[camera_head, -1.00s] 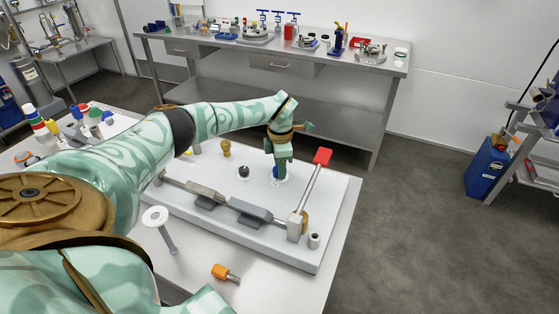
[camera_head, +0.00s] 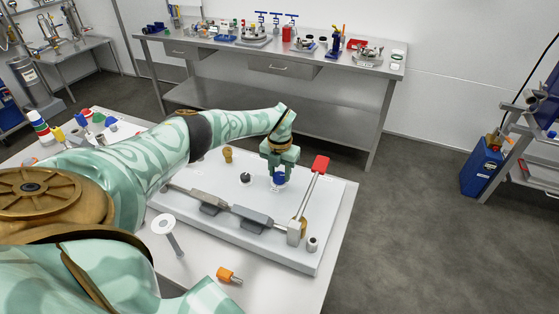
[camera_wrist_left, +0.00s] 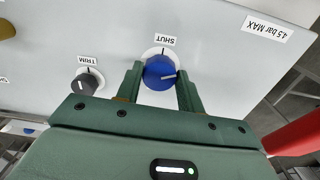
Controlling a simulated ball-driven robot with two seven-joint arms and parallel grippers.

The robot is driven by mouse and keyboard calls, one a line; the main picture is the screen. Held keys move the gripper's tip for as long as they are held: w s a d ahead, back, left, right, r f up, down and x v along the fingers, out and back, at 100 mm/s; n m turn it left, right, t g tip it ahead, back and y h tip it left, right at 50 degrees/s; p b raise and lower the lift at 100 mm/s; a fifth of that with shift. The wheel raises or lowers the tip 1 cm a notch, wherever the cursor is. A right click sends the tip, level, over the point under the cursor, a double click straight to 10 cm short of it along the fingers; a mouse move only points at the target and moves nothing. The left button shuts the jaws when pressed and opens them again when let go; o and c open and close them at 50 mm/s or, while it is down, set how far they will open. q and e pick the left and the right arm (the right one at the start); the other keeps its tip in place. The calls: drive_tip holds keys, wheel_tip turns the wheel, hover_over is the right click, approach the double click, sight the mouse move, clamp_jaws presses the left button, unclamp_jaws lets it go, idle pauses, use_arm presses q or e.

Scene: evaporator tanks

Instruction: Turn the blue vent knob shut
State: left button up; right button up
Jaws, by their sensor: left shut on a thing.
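The blue vent knob (camera_head: 279,178) sits on the pale panel (camera_head: 205,160); it also shows in the left wrist view (camera_wrist_left: 159,72). A white line on its face points right in that view, away from the tick beside the SHUT label (camera_wrist_left: 165,40). My left gripper (camera_head: 279,171) reaches down over the knob. Its two fingers lie on either side of the knob, shut on it. In the head view the fingers hide the knob's upper part. My right gripper is not in view.
A black knob (camera_head: 245,178) labelled TRIM and a brass knob (camera_head: 228,155) stand left of the blue one. A lever with a red handle (camera_head: 320,165) rises close on the right. An orange-handled piece (camera_head: 228,275) lies on the table in front.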

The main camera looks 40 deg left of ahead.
use_arm(q)
drive_tip(key=n, duration=0.2)
drive_tip(key=n+p, duration=0.1)
drive_tip(key=shift+r+n, duration=0.2)
drive_tip(key=shift+n, duration=0.2)
drive_tip(key=n+p, duration=0.1)
drive_tip(key=n, duration=0.2)
drive_tip(key=shift+a+n+p, duration=0.1)
drive_tip(key=shift+n+p, duration=0.2)
drive_tip(key=shift+p, duration=0.1)
drive_tip(key=n+p, duration=0.1)
drive_tip(key=n, duration=0.4)
drive_tip(key=shift+f+n+p, duration=0.1)
drive_tip(key=shift+n+p, duration=0.2)
drive_tip(key=o, duration=1)
